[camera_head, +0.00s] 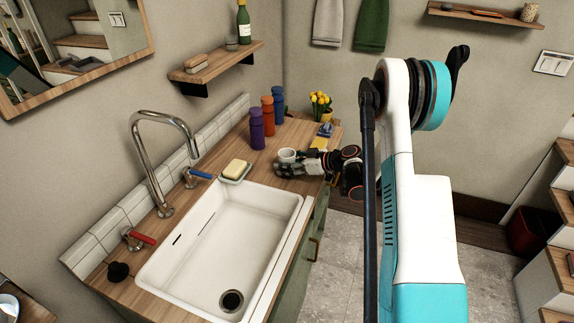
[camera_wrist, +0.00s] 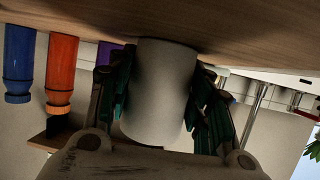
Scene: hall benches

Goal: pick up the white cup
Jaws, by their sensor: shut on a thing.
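The white cup (camera_head: 287,156) is on or just above the wooden counter behind the sink in the head view. My gripper (camera_head: 283,169) reaches in from the right at the cup. In the wrist view, which appears upside down, the white cup (camera_wrist: 160,90) stands between the two dark green finger pads of my gripper (camera_wrist: 163,95). Both fingers press against its sides. Its end meets or nearly meets the wooden surface; I cannot tell whether there is a gap.
Purple (camera_head: 257,128), orange (camera_head: 268,115) and blue (camera_head: 278,104) bottles stand behind the cup. A soap dish with yellow soap (camera_head: 236,170) lies left of it. A flower pot (camera_head: 320,105) and a yellow sponge (camera_head: 319,143) are to the right. The sink (camera_head: 210,245) is in front.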

